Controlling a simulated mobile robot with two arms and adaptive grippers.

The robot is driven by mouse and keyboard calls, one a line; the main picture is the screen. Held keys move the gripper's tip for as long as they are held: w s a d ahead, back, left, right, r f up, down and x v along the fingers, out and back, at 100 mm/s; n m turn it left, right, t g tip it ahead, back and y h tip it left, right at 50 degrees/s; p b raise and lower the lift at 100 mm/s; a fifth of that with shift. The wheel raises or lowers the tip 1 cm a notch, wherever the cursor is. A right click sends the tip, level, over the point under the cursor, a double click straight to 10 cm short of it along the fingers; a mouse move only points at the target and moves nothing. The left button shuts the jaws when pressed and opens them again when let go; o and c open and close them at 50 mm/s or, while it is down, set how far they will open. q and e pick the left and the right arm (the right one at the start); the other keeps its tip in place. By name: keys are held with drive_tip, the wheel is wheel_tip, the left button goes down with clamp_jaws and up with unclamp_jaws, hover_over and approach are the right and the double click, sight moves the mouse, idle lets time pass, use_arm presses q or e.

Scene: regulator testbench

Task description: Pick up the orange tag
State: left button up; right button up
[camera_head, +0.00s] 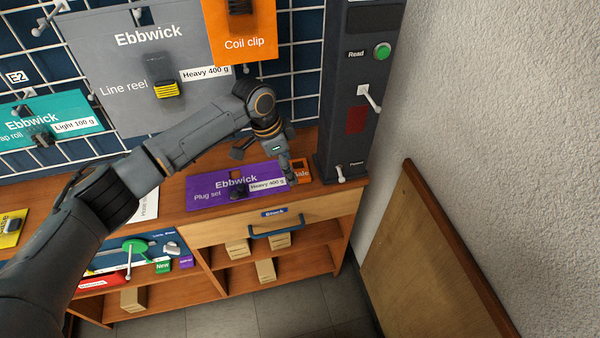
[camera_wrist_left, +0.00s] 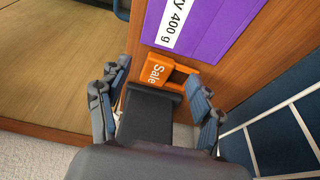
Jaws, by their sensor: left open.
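The orange tag (camera_head: 302,172), marked "Sale", lies on the wooden bench top at the right end of the purple "Plug set" card. In the left wrist view the orange tag (camera_wrist_left: 156,72) shows just ahead of my left gripper, with a dark gap in its right part. My left gripper (camera_head: 267,162) is open above the bench, and one finger partly hides the tag's left side in the head view. In the wrist view the fingers of my left gripper (camera_wrist_left: 160,92) are spread to either side of the tag. I cannot tell whether they touch it. My right gripper is not in view.
The purple card (camera_head: 215,187) with a "Heavy 400 g" label lies left of the tag. A dark upright cabinet (camera_head: 345,120) with a green button stands close behind and right. A drawer (camera_head: 320,209) with a blue handle is below. A wire grid wall is behind.

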sight(301, 174)
use_arm(q)
drive_tip(key=d+f, duration=0.2)
drive_tip(key=d, duration=0.1)
drive_tip(key=shift+w+f, duration=0.1)
drive_tip(key=shift+w, duration=0.25)
drive_tip(key=shift+f, duration=0.35)
drive_tip(key=shift+a, duration=0.1)
drive_tip(key=c, duration=1.2)
